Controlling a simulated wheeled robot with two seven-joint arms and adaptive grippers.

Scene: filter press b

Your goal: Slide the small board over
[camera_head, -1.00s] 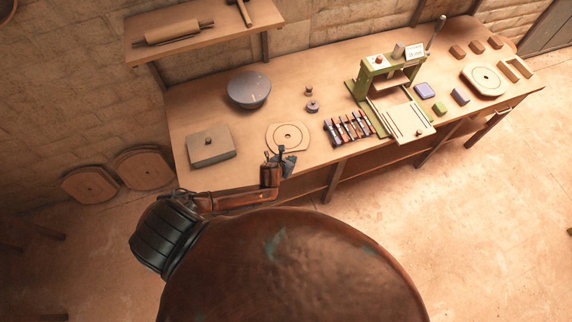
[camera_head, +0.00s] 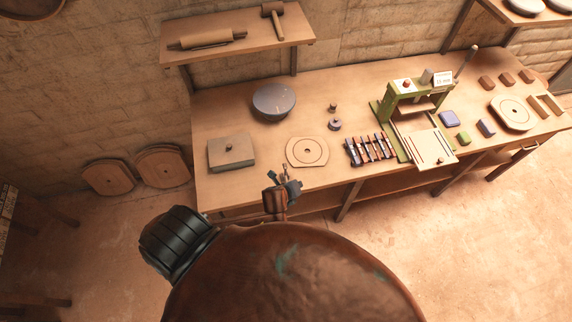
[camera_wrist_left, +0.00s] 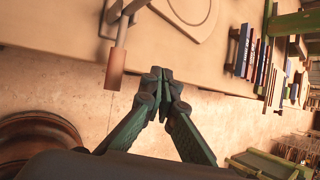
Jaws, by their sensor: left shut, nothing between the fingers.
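A pale, thin board with rounded ends and a hole in its middle (camera_head: 318,158) lies flat near the table's front edge. Part of it shows at the top of the left wrist view (camera_wrist_left: 205,30). My left gripper (camera_head: 285,175) is just in front of this board, at the table's front edge. In the left wrist view its dark fingers (camera_wrist_left: 163,76) are shut with nothing between them, and apart from the board. A similar board (camera_head: 497,116) lies at the right end of the table. My right gripper is not in view.
A grey slab with a knob (camera_head: 230,158) lies left of the board, and a bowl (camera_head: 273,101) behind it. A grey bar with a brown end (camera_wrist_left: 114,68) is close to the left fingers.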

